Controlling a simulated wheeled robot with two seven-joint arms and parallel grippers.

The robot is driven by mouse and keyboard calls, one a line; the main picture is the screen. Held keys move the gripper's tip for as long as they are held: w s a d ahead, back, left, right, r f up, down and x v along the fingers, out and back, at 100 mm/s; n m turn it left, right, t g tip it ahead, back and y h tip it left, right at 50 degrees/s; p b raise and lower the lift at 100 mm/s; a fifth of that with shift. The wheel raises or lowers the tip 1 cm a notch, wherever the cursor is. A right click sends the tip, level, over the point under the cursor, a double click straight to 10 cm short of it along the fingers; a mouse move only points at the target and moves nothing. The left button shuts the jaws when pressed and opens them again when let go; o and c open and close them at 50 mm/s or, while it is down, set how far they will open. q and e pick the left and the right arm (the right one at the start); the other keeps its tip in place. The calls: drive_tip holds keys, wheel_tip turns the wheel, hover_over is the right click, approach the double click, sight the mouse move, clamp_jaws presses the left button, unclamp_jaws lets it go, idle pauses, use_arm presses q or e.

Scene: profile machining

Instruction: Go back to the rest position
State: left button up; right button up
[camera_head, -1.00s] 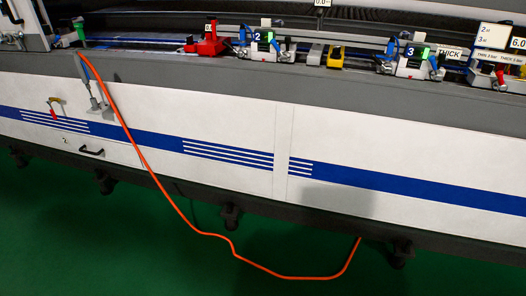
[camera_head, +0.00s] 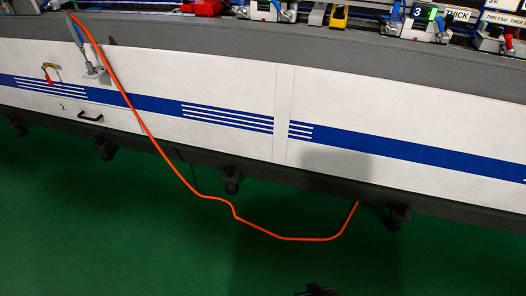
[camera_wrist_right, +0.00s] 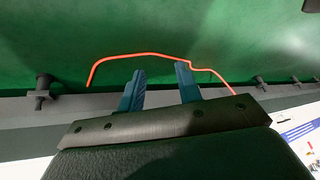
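My right gripper (camera_wrist_right: 160,74) shows in the right wrist view. Its two blue-grey fingers stand apart with nothing between them, so it is open and empty. Behind the fingers are the green floor and an orange hose. My left gripper is not in view in either camera. A small dark part shows at the bottom edge of the head view; I cannot tell which part of me it is.
The long white machine (camera_head: 225,85) with a blue stripe crosses the head view. Clamps and a yellow block (camera_head: 339,17) sit on its top. The orange hose (camera_head: 165,158) hangs from it to the green floor (camera_head: 130,240). Open floor lies in front.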

drive_tip(key=s+a+f+t+y, duration=0.25)
drive_tip(key=a+f, duration=0.55)
drive_tip(key=f, duration=0.5)
use_arm(q)
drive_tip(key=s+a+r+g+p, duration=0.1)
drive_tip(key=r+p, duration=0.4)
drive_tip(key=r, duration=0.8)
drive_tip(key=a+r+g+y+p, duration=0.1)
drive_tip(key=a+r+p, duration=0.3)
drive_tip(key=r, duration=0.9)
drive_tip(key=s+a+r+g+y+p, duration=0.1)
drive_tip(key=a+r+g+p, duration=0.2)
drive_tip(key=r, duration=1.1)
drive_tip(key=p, duration=0.3)
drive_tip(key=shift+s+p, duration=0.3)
use_arm(e)
drive_tip(key=s+d+r+g+h, duration=0.1)
drive_tip(key=d+r+g, duration=0.1)
drive_tip(key=r, duration=1.1)
drive_tip(key=s+d+r+g+h, duration=0.1)
drive_tip(key=d+r, duration=0.2)
drive_tip(key=r, duration=1)
drive_tip(key=s+d+r+g+h, duration=0.1)
drive_tip(key=d+r+g, duration=0.1)
drive_tip(key=r, duration=1.2)
drive_tip(key=shift+s+d+g, duration=0.2)
drive_tip(key=shift+d+g, duration=0.15)
drive_tip(key=shift+d, duration=0.2)
